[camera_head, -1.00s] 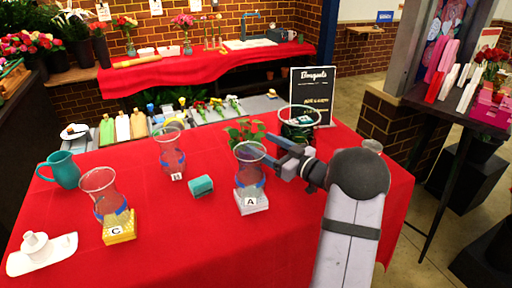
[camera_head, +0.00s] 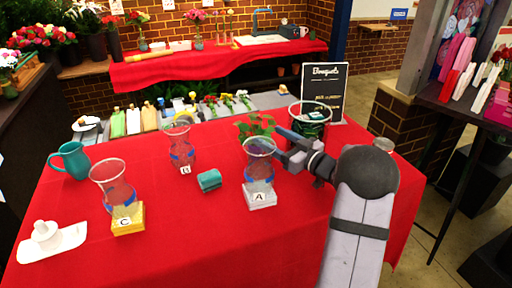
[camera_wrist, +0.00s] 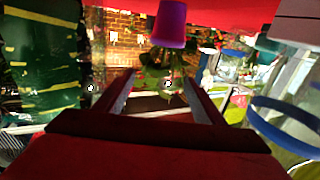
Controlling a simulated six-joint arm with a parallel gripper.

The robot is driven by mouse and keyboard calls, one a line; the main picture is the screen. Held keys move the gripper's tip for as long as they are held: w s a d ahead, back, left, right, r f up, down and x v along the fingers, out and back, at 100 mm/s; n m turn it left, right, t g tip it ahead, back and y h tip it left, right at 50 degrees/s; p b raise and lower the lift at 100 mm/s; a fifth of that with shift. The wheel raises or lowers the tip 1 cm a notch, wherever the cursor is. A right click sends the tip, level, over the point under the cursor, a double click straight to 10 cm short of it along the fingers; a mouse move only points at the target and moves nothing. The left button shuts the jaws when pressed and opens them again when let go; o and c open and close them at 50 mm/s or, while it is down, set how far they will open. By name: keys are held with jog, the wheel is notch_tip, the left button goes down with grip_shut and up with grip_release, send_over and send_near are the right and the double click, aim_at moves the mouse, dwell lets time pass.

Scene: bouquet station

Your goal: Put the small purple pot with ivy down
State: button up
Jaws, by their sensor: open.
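The small purple pot (camera_wrist: 170,24) shows in the wrist view, which is upside down, with its base against the red cloth. Its green ivy (camera_wrist: 160,72) hangs downward in that picture, between and beyond the fingertips. My gripper (camera_wrist: 160,84) is open, with a finger on each side of the ivy and no finger touching the pot. In the head view the ivy (camera_head: 256,126) shows behind glass vase A (camera_head: 259,172), left of my gripper (camera_head: 281,142).
A large glass vase (camera_head: 310,112) stands just behind my gripper, before the chalkboard sign (camera_head: 325,85). Vases B (camera_head: 180,146) and C (camera_head: 118,185), a teal block (camera_head: 209,180) and a teal jug (camera_head: 72,160) stand to the left. The red table (camera_head: 190,245) is clear in front.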

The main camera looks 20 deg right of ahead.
aim_at(261, 133)
jog(key=shift+a+p+x, duration=0.15)
jog(key=shift+p+x, duration=0.5)
jog(key=shift+x, duration=1.05)
jog(key=shift+a+p+x, duration=0.1)
jog(key=shift+p+x, duration=0.55)
jog(key=shift+x, duration=1)
jog(key=shift+w+a+f, duration=0.1)
jog(key=shift+w+f, duration=0.05)
jog(key=shift+f, duration=0.1)
jog(key=shift+r, duration=0.1)
grip_shut()
